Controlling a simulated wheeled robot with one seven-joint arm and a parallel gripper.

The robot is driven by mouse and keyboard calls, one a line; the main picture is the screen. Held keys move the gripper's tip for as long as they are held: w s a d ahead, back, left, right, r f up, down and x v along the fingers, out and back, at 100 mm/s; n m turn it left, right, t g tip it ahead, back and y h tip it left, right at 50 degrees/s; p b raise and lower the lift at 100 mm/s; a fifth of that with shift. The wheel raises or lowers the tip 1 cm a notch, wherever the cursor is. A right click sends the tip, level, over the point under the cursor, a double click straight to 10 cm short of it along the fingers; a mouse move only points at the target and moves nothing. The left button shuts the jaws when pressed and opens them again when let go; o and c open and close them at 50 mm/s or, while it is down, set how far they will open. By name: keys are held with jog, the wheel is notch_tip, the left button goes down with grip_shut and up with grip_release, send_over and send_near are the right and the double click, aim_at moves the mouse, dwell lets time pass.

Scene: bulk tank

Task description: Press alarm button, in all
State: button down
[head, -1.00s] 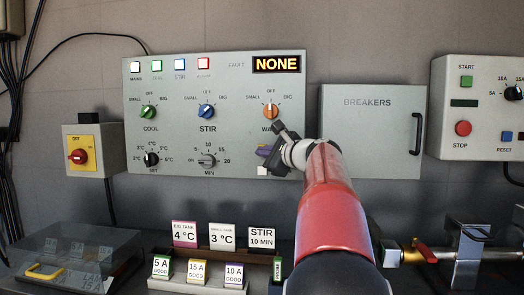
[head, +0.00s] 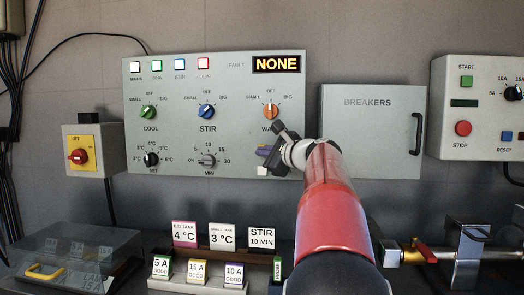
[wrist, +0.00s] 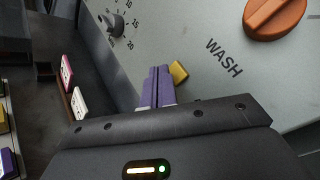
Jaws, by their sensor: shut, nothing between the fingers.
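My gripper (head: 264,152) is at the lower right of the grey control panel (head: 225,115), below the orange WASH knob (head: 270,111). Its two purple fingers are shut together with nothing between them; they also show in the wrist view (wrist: 156,86). A small yellow piece (wrist: 179,72) shows right beside the fingertips, partly hidden by them. I cannot tell whether it is the alarm button or whether the fingers touch it. A small white square (head: 263,171) is just below the fingers. The fault display (head: 277,65) reads NONE.
A breaker box (head: 370,130) with a black handle is right of the panel. A yellow switch with a red knob (head: 78,156) is at left. Upright cards (head: 184,234) and a clear-lidded case (head: 75,255) stand on the bench below. A start-stop box (head: 480,105) is at far right.

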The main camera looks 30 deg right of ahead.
jog(key=shift+w+d, duration=0.1)
jog(key=shift+w+d, duration=0.15)
jog(key=shift+w, duration=0.1)
jog(key=shift+w+d, duration=0.2)
jog(key=shift+w, duration=0.15)
dwell(0.8)
jog(key=shift+s, duration=0.1)
jog(key=shift+s+a+b, duration=0.4)
jog(key=shift+s+a, duration=0.05)
jog(key=shift+s, duration=0.15)
jog(key=shift+s+a+b, duration=0.55)
jog(key=shift+s+a, duration=0.15)
jog(key=shift+s, duration=0.35)
jog(key=shift+s+a+b, duration=0.55)
jog(key=shift+s+a, duration=0.15)
jog(key=shift+s, duration=0.35)
